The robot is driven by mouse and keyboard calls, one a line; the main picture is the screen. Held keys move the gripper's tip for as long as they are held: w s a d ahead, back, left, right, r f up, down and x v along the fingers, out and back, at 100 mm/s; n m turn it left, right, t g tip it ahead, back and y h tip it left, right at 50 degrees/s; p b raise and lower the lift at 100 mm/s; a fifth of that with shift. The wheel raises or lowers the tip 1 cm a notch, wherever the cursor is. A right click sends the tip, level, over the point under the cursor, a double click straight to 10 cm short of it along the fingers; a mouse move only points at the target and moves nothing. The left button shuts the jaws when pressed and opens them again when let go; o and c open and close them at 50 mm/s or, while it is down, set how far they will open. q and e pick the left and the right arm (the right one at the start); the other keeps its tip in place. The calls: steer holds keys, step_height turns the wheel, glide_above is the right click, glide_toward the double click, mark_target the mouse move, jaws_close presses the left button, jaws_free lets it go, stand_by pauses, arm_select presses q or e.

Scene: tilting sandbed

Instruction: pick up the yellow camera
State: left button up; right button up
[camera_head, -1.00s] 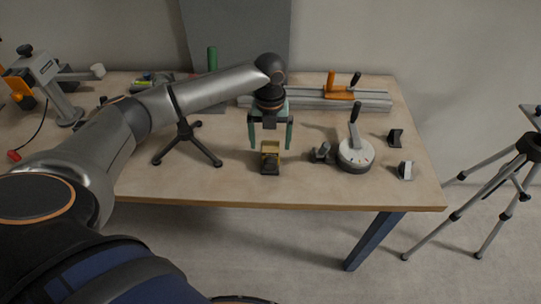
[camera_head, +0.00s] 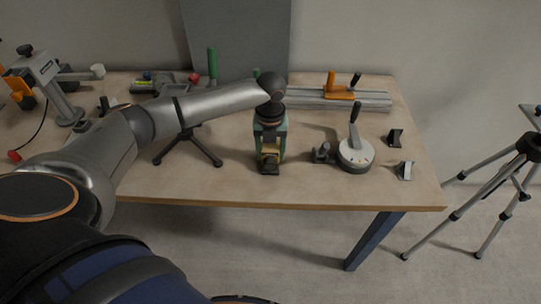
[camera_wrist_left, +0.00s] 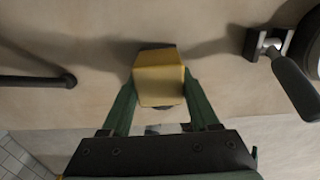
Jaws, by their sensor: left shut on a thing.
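The yellow camera (camera_head: 270,152) stands on the wooden table near its front edge, with a dark lower front part. In the left wrist view the yellow camera (camera_wrist_left: 158,77) shows as a yellow block between the fingers. My left gripper (camera_head: 270,150) comes down from above with its green fingers on both sides of the camera. In the left wrist view my left gripper (camera_wrist_left: 160,90) is shut on the camera, one finger against each side. The camera seems to be still at table height. My right gripper is not in view.
A small dark clamp (camera_head: 321,153) and a round grey device with a lever (camera_head: 355,154) stand just right of the camera. A black tripod (camera_head: 190,145) stands to the left. An orange-topped rail (camera_head: 340,97) lies behind. The table's front edge (camera_head: 300,206) is close.

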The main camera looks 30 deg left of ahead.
arm_select(q)
jaws_close()
steer(key=shift+r, duration=0.1)
stand_by(0.4)
